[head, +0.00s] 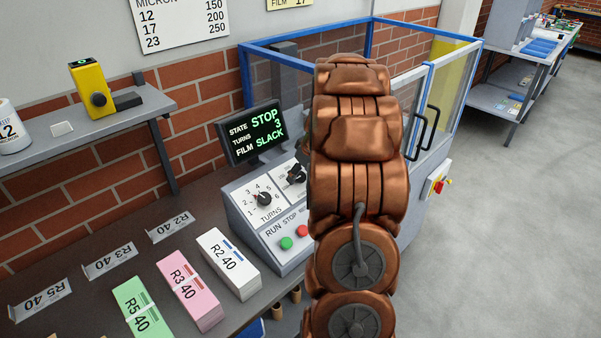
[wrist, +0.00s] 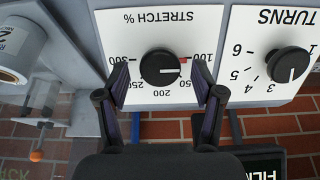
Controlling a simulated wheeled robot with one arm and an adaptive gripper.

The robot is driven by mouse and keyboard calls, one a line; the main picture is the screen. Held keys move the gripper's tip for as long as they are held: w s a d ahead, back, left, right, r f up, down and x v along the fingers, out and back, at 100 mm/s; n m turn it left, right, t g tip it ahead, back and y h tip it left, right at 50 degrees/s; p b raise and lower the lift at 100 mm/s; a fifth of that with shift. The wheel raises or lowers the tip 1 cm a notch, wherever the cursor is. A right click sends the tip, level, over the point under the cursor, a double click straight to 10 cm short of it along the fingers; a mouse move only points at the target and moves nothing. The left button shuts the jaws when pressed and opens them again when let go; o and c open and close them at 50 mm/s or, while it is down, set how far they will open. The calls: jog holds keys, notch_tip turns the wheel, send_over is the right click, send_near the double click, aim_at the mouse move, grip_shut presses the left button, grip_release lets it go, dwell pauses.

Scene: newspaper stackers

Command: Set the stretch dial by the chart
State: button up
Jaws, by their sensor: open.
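The stretch dial (wrist: 160,68) is a black knob on a white plate marked STRETCH %, upside down in the wrist view. Its scale runs from 100 at right through 200 at the bottom to 300 at left. Its pointer faces right, near the 100 side; the exact reading is hard to tell. My gripper (wrist: 160,76) is open, one finger either side of the knob, with visible gaps. The chart (head: 180,20) on the wall pairs micron 12, 17, 23 with 150, 200, 250. A yellow note (head: 290,3) reads FILM 17.
The turns dial (wrist: 289,64) sits beside the stretch plate. The screen (head: 252,132) reads STOP, turns 3, film SLACK. Green (head: 286,243) and red (head: 302,231) buttons are below. Paper bundles, including a pink one (head: 190,290), lie on the bench. A blue-framed enclosure (head: 243,70) stands behind.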

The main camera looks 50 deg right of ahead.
jog(key=c, duration=1.1)
